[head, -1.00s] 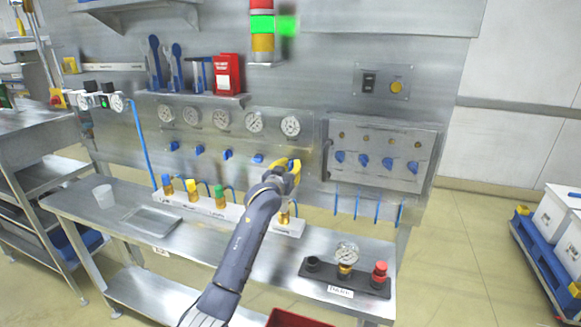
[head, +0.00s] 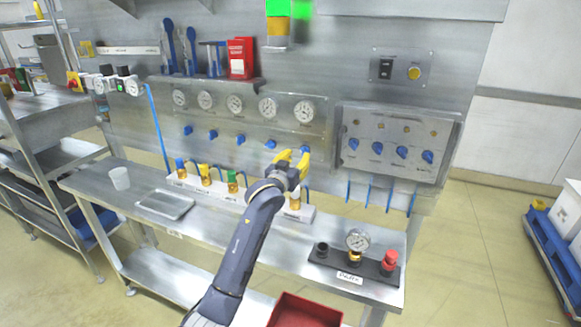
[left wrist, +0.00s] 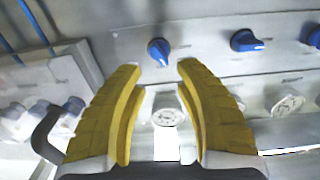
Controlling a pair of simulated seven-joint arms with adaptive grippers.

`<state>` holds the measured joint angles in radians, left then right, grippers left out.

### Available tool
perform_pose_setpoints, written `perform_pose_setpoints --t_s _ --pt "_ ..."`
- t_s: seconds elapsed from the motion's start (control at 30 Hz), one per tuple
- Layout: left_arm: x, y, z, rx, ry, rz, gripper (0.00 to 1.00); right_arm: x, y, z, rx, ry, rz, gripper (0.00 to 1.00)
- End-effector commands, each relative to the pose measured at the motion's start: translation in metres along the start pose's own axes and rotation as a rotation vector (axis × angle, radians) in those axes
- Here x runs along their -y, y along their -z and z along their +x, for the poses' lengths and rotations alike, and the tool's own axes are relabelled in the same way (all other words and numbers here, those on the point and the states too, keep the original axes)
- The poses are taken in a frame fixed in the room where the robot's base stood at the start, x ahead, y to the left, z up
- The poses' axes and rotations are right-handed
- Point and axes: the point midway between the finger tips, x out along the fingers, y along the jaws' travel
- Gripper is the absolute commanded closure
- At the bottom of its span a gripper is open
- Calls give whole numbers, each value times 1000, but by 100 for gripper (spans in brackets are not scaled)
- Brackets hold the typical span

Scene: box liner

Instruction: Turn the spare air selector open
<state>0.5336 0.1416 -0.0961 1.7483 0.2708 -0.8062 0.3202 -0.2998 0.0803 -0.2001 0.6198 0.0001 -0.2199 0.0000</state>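My left gripper (head: 293,163) is open and empty, its yellow fingers pointing at the wall below the rightmost gauge (head: 305,111). In the left wrist view, a blue selector knob (left wrist: 158,51) shows beyond and between the open fingertips (left wrist: 158,66), with no contact visible. It is the end knob of the row under the gauges; in the head view the gripper mostly hides it. Its neighbour (head: 271,144) is visible to the left. The labels are too blurred to read, so I cannot tell which knob is the spare air one. My right gripper is not in view.
A panel (head: 395,120) with several blue knobs and a dark side handle (left wrist: 48,135) stands right of the gripper. Coloured fittings on a white block (head: 215,190) sit below on the bench. A black gauge stand (head: 350,268) and a red bin (head: 303,312) are nearer.

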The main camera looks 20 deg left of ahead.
Motion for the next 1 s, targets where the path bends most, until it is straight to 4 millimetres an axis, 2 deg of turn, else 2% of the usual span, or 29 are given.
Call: perform_pose_setpoints --t_s 0.2,0.4,0.9,1.0 --pt "0 1 -33 -2 0 2 67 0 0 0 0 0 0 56" --pt "0 1 -51 -3 0 1 67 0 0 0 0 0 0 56" --pt "1 1 -58 -2 1 -1 67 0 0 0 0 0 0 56" --pt "0 1 -65 -1 0 -72 67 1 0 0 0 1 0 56"
